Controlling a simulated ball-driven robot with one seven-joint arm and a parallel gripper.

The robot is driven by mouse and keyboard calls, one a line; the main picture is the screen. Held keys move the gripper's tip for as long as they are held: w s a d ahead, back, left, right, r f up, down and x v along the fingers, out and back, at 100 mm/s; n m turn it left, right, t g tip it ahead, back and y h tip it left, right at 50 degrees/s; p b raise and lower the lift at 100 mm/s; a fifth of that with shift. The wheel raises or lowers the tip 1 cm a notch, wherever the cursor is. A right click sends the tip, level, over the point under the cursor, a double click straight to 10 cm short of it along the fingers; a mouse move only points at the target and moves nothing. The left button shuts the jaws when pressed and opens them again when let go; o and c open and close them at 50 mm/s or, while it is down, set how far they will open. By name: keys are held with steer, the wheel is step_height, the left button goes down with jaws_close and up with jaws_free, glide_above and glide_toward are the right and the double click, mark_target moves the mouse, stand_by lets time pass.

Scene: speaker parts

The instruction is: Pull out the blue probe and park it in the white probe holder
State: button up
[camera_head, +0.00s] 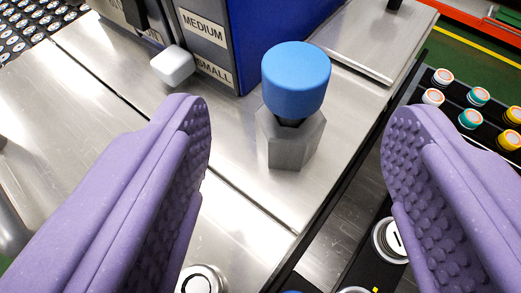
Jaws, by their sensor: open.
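The blue probe (296,79) has a thick blue cylindrical head. It stands upright in a grey hexagonal socket (289,139) on the steel bench, with a short dark neck showing between them. Its lower part is hidden inside the socket. My gripper (303,112) is open and empty, with its two purple, studded fingers reaching in from the lower left and lower right. The probe shows between and beyond the fingertips, and neither finger appears to touch it. I cannot make out a white probe holder in this view.
A blue cabinet (270,30) with MEDIUM and SMALL labels stands close behind the probe. A white rounded knob (173,65) sits at its left. The steel bench (245,225) ends along a right edge. Coloured round parts (478,96) lie in a dark tray beyond.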

mark_target(296, 81)
steer(key=b+x, duration=0.2)
steer(key=x, duration=0.5)
steer(key=shift+w+f, duration=0.1)
steer(key=shift+w, duration=0.25)
steer(key=shift+s, duration=0.1)
steer(key=c, duration=1.1)
